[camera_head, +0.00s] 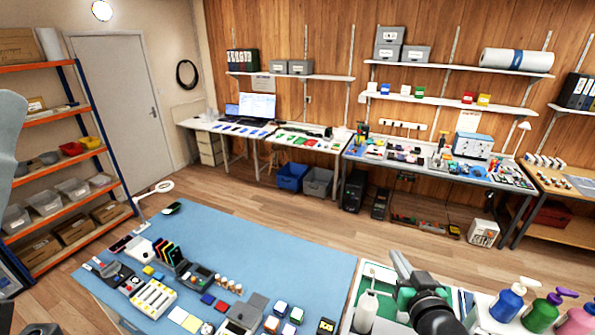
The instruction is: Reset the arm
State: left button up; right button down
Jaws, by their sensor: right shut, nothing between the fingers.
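My right gripper (398,264) is at the lower right, above the light bench section beside the blue mat. It is shut and empty, and its tips point up and to the left, away from the black wrist joint. A white bottle (366,309) stands just left of it. My left gripper is out of view; only a grey part of what seems to be my left arm shows at the left edge. The blue mat (262,246) carries several phones and small items, including a phone (172,208) near its far left corner.
Pump bottles (508,302) stand close at the lower right. A rack of coloured phones (170,254), a white slotted tray (153,298) and small blocks crowd the mat's front. The mat's back right is clear. Orange shelving (62,118) and wall benches stand farther off.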

jog(key=s+a+r+t+y, duration=0.1)
jog(key=a+r+t, duration=0.1)
jog(key=r, duration=0.6)
jog(key=s+a+r+t, duration=0.2)
jog(key=r, duration=0.6)
jog(key=s+a+r+n+t+y, duration=0.2)
jog(key=s+r+t, duration=0.6)
jog(key=s+r, duration=1.1)
notch_tip(320, 180, up, 3)
jog(key=shift+f, duration=0.2)
